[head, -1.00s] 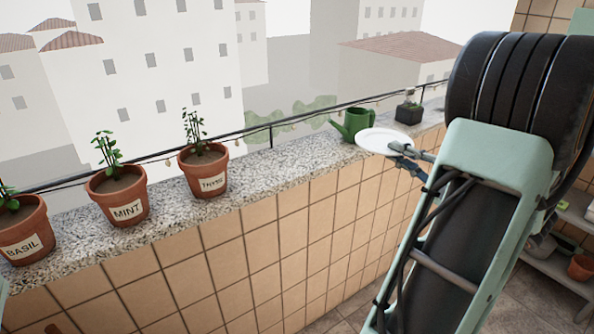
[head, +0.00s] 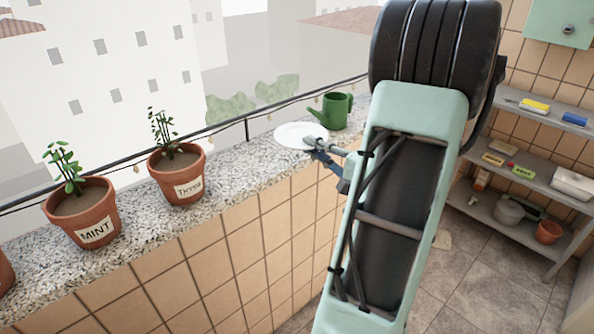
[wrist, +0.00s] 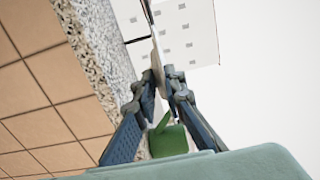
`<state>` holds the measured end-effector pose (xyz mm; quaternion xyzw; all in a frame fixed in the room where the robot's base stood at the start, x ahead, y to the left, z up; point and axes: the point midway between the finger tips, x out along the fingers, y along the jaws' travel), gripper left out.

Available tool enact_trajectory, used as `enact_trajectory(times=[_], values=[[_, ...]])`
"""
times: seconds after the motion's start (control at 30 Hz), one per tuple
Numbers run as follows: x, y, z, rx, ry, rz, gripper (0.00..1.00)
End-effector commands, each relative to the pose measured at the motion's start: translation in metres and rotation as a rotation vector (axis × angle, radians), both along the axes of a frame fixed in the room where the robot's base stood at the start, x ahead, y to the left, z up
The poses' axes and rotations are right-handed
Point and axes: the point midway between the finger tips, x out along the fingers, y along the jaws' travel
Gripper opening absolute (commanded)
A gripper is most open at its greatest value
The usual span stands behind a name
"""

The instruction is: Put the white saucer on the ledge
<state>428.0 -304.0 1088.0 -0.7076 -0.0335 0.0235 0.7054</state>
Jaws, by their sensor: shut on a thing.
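The white saucer (head: 296,133) is in my gripper (head: 312,143), which is shut on its near rim. In the head view the saucer looks level and overlaps the speckled stone ledge (head: 235,165), just left of the green watering can (head: 338,110). In the wrist view the saucer (wrist: 157,66) shows edge-on between the fingertips (wrist: 160,88), alongside the ledge (wrist: 108,45). I cannot tell whether it touches the stone or hovers a little above it.
The mint pot (head: 82,212) and thyme pot (head: 177,174) stand on the ledge to the left, with bare stone between thyme and saucer. A railing with string lights (head: 247,130) runs behind. A grey shelf unit (head: 535,180) stands at the right.

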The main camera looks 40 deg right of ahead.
Motion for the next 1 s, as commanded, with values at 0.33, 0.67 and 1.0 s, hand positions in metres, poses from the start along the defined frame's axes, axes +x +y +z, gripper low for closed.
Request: enact_trajectory(times=[0.33, 0.67, 1.0], values=[[0.020, 0.023, -0.040, 0.003, 0.001, -0.001, 0.00], [0.025, 0.028, -0.076, 0.002, 0.001, -0.002, 0.00], [0.025, 0.028, -0.078, 0.000, 0.000, -0.002, 0.00]])
